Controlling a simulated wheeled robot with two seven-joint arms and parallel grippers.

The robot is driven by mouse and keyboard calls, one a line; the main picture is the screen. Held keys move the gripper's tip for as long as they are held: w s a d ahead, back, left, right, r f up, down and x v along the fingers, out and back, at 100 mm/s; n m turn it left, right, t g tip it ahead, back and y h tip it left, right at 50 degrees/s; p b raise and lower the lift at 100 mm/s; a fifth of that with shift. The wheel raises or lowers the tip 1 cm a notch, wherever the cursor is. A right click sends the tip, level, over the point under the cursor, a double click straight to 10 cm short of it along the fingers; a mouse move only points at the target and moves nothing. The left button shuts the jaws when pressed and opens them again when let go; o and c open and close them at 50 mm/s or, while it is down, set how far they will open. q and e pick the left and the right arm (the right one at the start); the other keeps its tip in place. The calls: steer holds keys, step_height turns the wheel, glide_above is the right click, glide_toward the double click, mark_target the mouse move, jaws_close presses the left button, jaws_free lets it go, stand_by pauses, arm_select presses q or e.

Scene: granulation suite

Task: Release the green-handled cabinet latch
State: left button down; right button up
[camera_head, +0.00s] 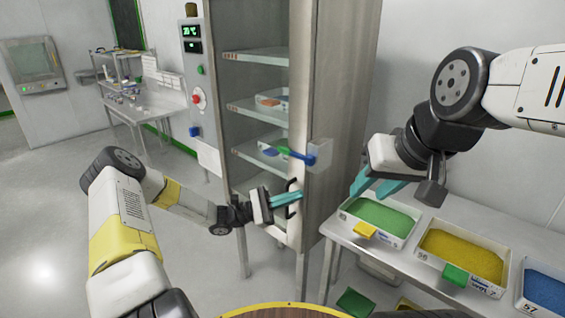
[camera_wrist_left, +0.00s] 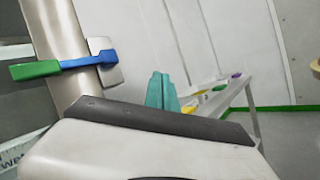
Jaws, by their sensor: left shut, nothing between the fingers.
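The cabinet latch is a bar with a green handle (camera_head: 283,150) and a blue arm (camera_head: 300,156), seated at a pale bracket (camera_head: 320,154) on the cabinet's front right edge. It lies roughly level across the door edge. In the left wrist view the green handle (camera_wrist_left: 36,70) and blue arm (camera_wrist_left: 88,61) are at the upper left. My left gripper (camera_head: 299,196) is shut and empty, below the latch, beside the black door handle (camera_head: 291,211); I cannot tell if they touch. Its teal fingers (camera_wrist_left: 161,91) are together. My right gripper (camera_head: 374,188) is open above the side table.
The tall cabinet (camera_head: 340,90) holds shelves with small trays behind its door. To the right, a table bears bins of green (camera_head: 380,218), yellow (camera_head: 462,255) and blue (camera_head: 547,290) material. A control panel (camera_head: 197,98) stands left of the cabinet. The floor at left is clear.

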mark_target(295, 154)
arm_select(q)
steer(key=w+a+f+n+t+y, duration=0.2)
steer(key=w+a+f+n+t, duration=0.1)
steer(key=n+t, duration=0.5)
steer(key=w+a+f+n+t+y, duration=0.3)
steer(key=a+n+t, duration=0.3)
steer(key=t, duration=0.5)
steer(key=shift+w+f+n, duration=0.8)
steer(key=shift+w+n, duration=0.1)
steer(key=shift+n, duration=0.1)
steer(key=x, duration=0.9)
steer(key=shift+d+r, duration=0.1)
steer(key=shift+r, duration=0.2)
steer(key=shift+w+d+r, duration=0.1)
steer(key=shift+w+r, duration=0.1)
steer(key=shift+r, duration=1.95)
steer(key=shift+r+m, duration=0.1)
steer(key=shift+m, duration=0.2)
